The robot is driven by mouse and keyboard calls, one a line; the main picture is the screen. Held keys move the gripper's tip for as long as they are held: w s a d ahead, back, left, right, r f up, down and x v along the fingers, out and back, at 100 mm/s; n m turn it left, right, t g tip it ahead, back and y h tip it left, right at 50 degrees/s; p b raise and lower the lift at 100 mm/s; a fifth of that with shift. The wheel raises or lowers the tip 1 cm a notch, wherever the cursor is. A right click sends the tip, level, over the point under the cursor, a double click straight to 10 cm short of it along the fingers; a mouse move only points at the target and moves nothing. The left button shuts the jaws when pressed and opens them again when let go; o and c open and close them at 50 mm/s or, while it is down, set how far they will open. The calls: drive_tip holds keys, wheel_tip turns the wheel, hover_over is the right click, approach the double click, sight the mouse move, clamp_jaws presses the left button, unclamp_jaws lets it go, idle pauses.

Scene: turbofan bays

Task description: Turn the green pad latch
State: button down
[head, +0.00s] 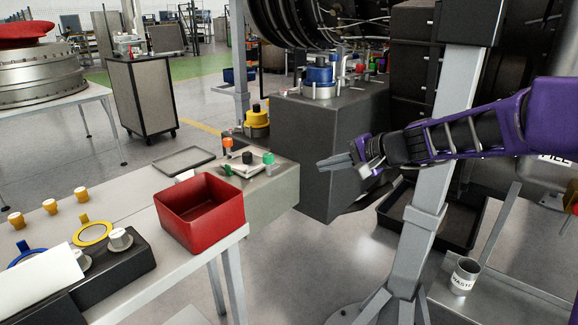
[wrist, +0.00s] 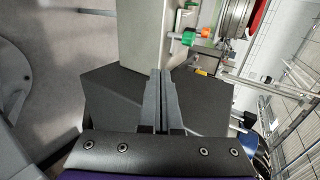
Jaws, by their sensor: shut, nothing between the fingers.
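Two small green parts sit at the grey block on the far end of the bench. One is a green piece (head: 228,169) at the block's left edge, and the other is a green-topped knob (head: 268,158) to its right. I cannot tell which is the pad latch. A green part (wrist: 188,38) also shows in the wrist view, right of and beyond my fingertips. My gripper (head: 320,164) is shut and empty, in the air right of the grey block (head: 275,185), apart from both green parts. Its closed fingers (wrist: 161,75) point away from the wrist camera.
A red bin (head: 203,213) stands on the bench left of the block. An orange-topped knob (head: 228,143) and a black-topped knob (head: 248,157) stand by the green parts. A dark box (head: 325,150) is behind my gripper. A grey post (head: 430,200) rises near my arm.

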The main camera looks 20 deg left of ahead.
sight(271, 161)
drive_tip(key=x, duration=0.4)
drive_tip(key=r+x, duration=0.1)
drive_tip(key=x, duration=0.4)
drive_tip(key=a+r+x, duration=0.1)
drive_tip(key=x, duration=0.3)
drive_tip(key=shift+w+a+f, duration=0.15)
drive_tip(key=shift+w+a, duration=0.05)
drive_tip(key=shift+a, duration=0.05)
drive_tip(key=shift+w+d, duration=0.1)
